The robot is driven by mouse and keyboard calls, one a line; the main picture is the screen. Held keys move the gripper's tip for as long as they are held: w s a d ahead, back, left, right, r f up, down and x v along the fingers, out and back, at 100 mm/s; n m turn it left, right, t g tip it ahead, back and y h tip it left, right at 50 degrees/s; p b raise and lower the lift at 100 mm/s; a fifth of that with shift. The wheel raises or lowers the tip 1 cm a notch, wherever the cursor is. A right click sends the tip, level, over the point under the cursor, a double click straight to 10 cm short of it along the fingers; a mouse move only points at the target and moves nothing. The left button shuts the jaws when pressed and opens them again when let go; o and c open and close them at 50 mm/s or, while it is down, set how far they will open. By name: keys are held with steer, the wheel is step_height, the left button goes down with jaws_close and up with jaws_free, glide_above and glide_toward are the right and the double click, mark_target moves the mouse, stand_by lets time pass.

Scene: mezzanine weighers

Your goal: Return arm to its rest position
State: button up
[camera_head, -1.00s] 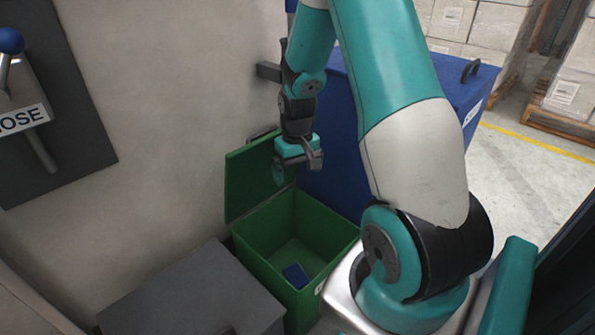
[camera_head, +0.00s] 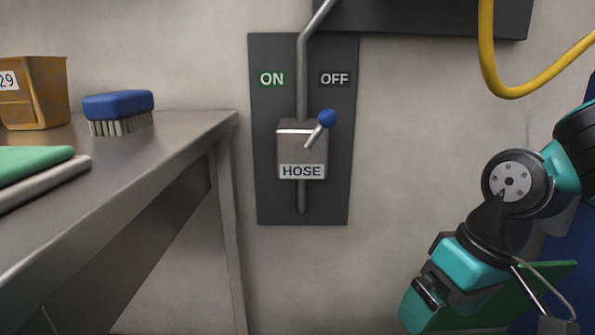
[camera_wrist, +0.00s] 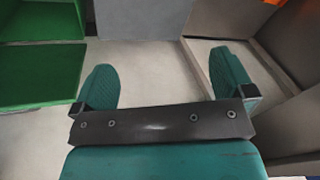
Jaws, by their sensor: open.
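My gripper (camera_head: 420,305) is at the lower right of the head view, on my folded teal and black arm, in front of the wall. In the wrist view my gripper (camera_wrist: 163,82) shows its two teal fingers spread wide apart with nothing between them. Pale floor and a light grey surface lie beyond the fingers. Part of a green box (camera_wrist: 40,75) shows at the left of the wrist view, beside the left finger.
A hose switch box (camera_head: 301,150) with a blue-knobbed lever is on the wall, its lever leaning toward OFF. A metal table (camera_head: 150,165) at left holds a blue brush (camera_head: 118,105) and a yellow bin (camera_head: 40,95). A yellow hose (camera_head: 510,92) hangs at upper right.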

steer(key=s+a+r+n+p, duration=0.1)
steer(key=s+a+r+n, duration=0.3)
steer(key=s, duration=0.5)
step_height(320, 180, up, 35)
steer(key=m+p, duration=0.1)
steer(key=p, duration=3.3)
steer(key=shift+w+a+f+g+y+p, duration=0.15)
steer(key=shift+w+a+g+y+p, duration=0.15)
steer(key=shift+w+a+y+p, duration=0.15)
